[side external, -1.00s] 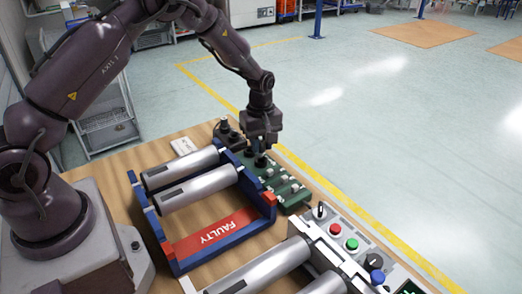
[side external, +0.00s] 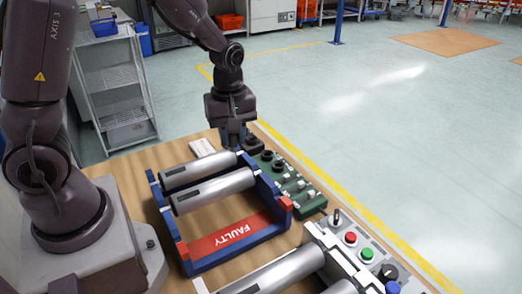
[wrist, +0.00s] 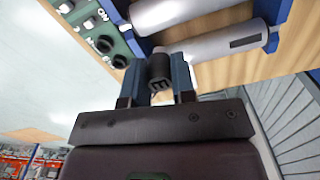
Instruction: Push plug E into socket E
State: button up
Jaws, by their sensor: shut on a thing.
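Plug E (wrist: 159,68) is a dark block with an E on the face towards the wrist camera. My gripper (wrist: 157,82) is shut on it, one finger on each side. In the side view my gripper (side external: 235,142) points down at the far end of the rack, and the plug cannot be told apart from its fingers. A green socket board (side external: 292,183), also in the wrist view (wrist: 78,16), lies to the right of my gripper in the side view. It bears dark round sockets (wrist: 103,44) and white fittings. I cannot read which is socket E.
A blue rack (side external: 196,262) with a red FAULTY plate (side external: 232,236) holds two silver cylinders (side external: 213,190) beside the board. A dark block (side external: 255,144) is close right of my gripper. A grey control box (side external: 345,240) with buttons stands in front.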

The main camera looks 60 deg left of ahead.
dwell(0.4)
jog(key=shift+s+a+f, duration=0.1)
jog(key=shift+a+f, duration=0.1)
jog(key=w+a+f, duration=0.3)
jog(key=w+a, duration=0.1)
jog(key=w, duration=0.3)
jog(key=w+a+f, duration=0.2)
jog(key=w+a, duration=0.2)
jog(key=w, duration=0.3)
jog(key=shift+d+f, duration=0.15)
jog(key=shift+f, duration=1.15)
jog(key=shift+d+f, duration=0.1)
jog(key=shift+f, duration=1.2)
jog(key=shift+f, duration=0.3)
jog(key=shift+f, duration=0.6)
jog(key=shift+f, duration=0.25)
